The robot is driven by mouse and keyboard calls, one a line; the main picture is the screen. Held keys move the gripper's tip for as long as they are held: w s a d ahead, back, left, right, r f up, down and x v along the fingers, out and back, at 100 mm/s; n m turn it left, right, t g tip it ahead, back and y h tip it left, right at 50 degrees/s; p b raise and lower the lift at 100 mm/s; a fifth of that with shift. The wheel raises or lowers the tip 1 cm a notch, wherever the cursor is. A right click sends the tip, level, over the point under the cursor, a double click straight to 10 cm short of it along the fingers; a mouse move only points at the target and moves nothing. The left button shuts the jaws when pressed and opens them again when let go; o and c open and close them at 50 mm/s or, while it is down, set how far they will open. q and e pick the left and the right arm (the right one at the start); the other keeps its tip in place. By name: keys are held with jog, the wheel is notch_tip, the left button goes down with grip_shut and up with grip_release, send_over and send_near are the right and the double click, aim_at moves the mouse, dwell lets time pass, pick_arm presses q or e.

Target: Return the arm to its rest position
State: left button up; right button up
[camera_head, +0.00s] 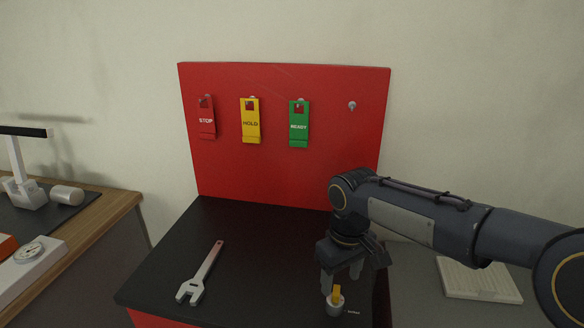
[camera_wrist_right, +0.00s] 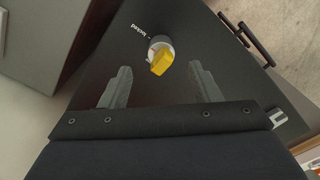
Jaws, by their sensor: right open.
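My right gripper (camera_head: 342,275) is at the right end of the black table top, just behind and above a small round switch (camera_head: 336,303) with a yellow handle. Its fingers are apart with nothing between them. In the right wrist view the open fingers (camera_wrist_right: 160,88) show, with the yellow handle (camera_wrist_right: 161,61) ahead of the gap, apart from both fingers. Printed lettering, "locked", shows beside the switch there. My right arm (camera_head: 420,215) reaches in from the right edge. My left gripper is not in view.
A red board (camera_head: 285,175) holds red STOP (camera_head: 206,120), yellow HOLD (camera_head: 250,124) and green READY (camera_head: 299,127) tags, plus one bare peg (camera_head: 352,105). A wrench (camera_head: 203,272) lies on the black top (camera_head: 265,255). A wooden bench (camera_head: 105,215) stands left; a white pad (camera_head: 478,280) lies right.

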jog(key=s+d+r+m+t+y, duration=0.25)
jog(key=s+d, duration=0.45)
jog(key=s, duration=0.5)
jog(key=s+f+m+t+y, duration=0.1)
jog(key=s+f+m+t, duration=0.2)
jog(key=s, duration=0.6)
jog(key=shift+s+f+m, duration=0.25)
jog(key=shift+f+m, duration=0.6)
